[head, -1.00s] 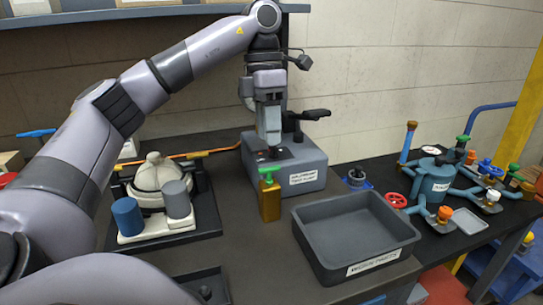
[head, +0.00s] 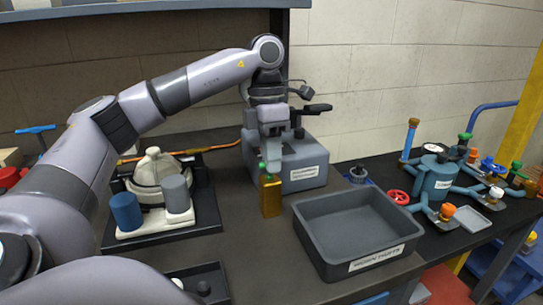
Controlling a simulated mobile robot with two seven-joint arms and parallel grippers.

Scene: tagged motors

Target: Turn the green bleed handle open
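The green bleed handle (head: 263,167) sits on top of a brass-coloured upright block (head: 270,195) at the middle of the dark bench. Only a small green part shows; the rest is hidden by my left gripper (head: 270,168). My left gripper points down from above, with its fingertips at the handle. Whether the fingers are closed on the handle I cannot tell. The handle's angle is also hidden. My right gripper is not in view.
A grey tray (head: 313,238) labelled for worn parts stands right of the brass block. A grey labelled box (head: 308,176) stands behind it. A pump assembly (head: 155,180) with blue and grey cylinders is to the left. A blue valve manifold (head: 435,183) is at the right.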

